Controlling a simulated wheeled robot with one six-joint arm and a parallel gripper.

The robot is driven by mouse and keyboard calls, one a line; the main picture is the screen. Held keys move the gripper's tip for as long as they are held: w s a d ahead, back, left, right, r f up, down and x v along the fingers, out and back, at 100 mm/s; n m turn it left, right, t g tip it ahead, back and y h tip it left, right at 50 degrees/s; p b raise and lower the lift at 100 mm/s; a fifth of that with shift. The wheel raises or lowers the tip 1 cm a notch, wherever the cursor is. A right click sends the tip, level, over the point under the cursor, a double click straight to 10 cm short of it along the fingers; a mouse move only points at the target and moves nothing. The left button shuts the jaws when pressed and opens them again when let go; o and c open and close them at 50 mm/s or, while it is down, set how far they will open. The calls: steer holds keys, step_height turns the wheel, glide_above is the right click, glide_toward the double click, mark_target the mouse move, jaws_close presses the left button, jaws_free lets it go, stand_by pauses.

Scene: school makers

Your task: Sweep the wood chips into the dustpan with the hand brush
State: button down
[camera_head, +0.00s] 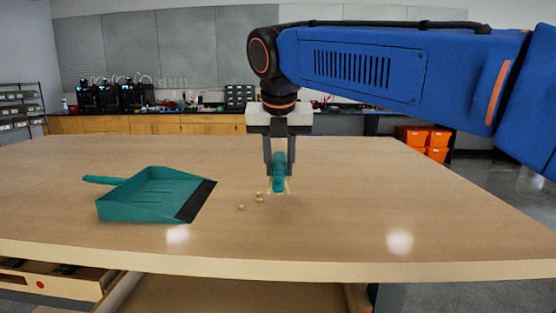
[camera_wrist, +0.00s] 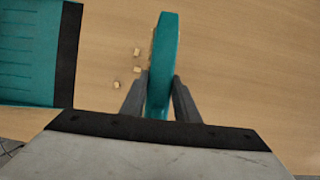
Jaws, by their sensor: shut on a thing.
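A teal dustpan (camera_head: 150,195) lies on the wooden table at the left, its black lip facing right; its lip side also shows in the wrist view (camera_wrist: 35,50). My gripper (camera_head: 278,168) is shut on the teal hand brush (camera_wrist: 163,55) and holds it upright at the tabletop, right of the dustpan. Pale bristles show at the brush's lower edge. Several small wood chips (camera_head: 259,196) lie on the table between brush and dustpan, close to the brush's left side. They also show in the wrist view (camera_wrist: 137,70). Chips behind the brush may be hidden.
The wooden table (camera_head: 400,200) is otherwise clear, with free room to the right and behind. Its front edge runs along the bottom of the head view. Orange bins (camera_head: 424,138) and a back counter with printers (camera_head: 115,95) stand beyond it.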

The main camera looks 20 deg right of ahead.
steer(key=shift+a+f, duration=0.2)
steer(key=shift+f, duration=2.55)
steer(key=shift+w+a+f, duration=0.1)
steer(key=shift+w+a, duration=0.7)
steer(key=shift+a, duration=1.7)
steer(key=shift+w+a, duration=0.75)
steer(key=shift+a, duration=1.8)
steer(key=shift+w+a+f, duration=0.1)
steer(key=shift+w+a, duration=0.7)
steer(key=shift+a, duration=1.7)
steer(key=shift+w+a+r, duration=0.2)
steer(key=shift+w+a, duration=0.35)
steer(key=shift+a, duration=1.15)
steer(key=shift+w+a+r, duration=0.25)
steer(key=shift+w+a, duration=0.35)
steer(key=shift+a, duration=1.05)
steer(key=shift+w+a+r, duration=0.2)
steer(key=shift+w+a, duration=0.35)
steer(key=shift+a, duration=1.15)
steer(key=shift+w+a+r, duration=0.1)
steer(key=shift+a, duration=0.15)
steer(key=shift+d+r, duration=0.1)
steer(key=shift+r, duration=2)
steer(key=shift+r, duration=2.55)
